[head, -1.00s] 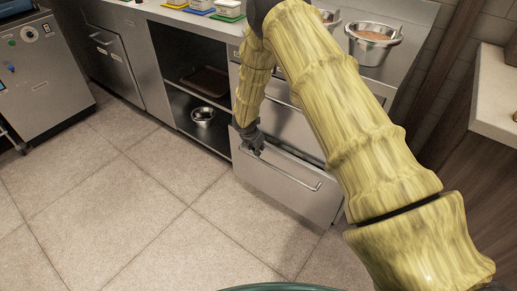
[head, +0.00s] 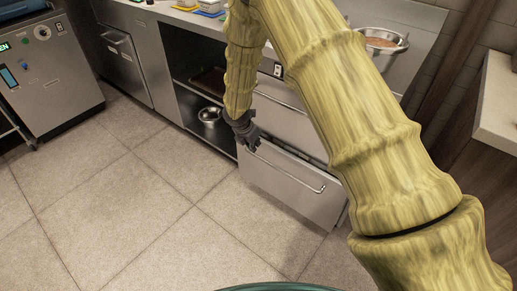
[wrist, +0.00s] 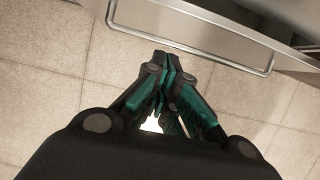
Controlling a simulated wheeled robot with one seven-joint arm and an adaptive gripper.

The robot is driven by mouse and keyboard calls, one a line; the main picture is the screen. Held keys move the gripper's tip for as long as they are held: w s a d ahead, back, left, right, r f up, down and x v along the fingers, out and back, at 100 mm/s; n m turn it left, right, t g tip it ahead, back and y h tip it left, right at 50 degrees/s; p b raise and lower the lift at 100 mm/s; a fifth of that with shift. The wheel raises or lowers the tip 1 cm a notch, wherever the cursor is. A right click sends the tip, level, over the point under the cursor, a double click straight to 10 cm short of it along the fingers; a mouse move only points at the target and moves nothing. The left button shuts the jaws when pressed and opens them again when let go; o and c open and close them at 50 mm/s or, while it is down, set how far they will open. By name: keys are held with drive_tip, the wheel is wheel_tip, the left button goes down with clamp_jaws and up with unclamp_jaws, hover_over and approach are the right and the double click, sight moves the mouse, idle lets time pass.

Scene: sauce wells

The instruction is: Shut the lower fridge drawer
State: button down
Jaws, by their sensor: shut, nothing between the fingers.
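The lower fridge drawer (head: 285,190) is a steel front with a long bar handle (head: 290,172). It stands a little out from the cabinet, with a dark gap along its top edge. My gripper (head: 252,147) is at the left end of this drawer's front, near the handle's left end. In the wrist view the fingers of my gripper (wrist: 165,62) are closed together and empty. The drawer handle (wrist: 190,48) lies just beyond the fingertips there; whether they touch the drawer front is unclear.
The upper drawer (head: 280,108) is above, partly hidden by my arm. An open shelf bay (head: 205,95) with a metal bowl (head: 210,116) is to the left. A control-panel machine (head: 45,75) stands far left. The tiled floor (head: 130,200) in front is clear.

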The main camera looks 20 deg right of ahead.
drive_tip(key=s+d+b, duration=0.6)
drive_tip(key=s+b, duration=0.3)
drive_tip(key=s, duration=0.1)
drive_tip(key=b, duration=0.4)
hover_over(288, 163)
drive_tip(key=s+a, duration=0.2)
drive_tip(key=s, duration=0.2)
drive_tip(key=shift+w+f, duration=0.1)
drive_tip(key=shift+f, duration=4.35)
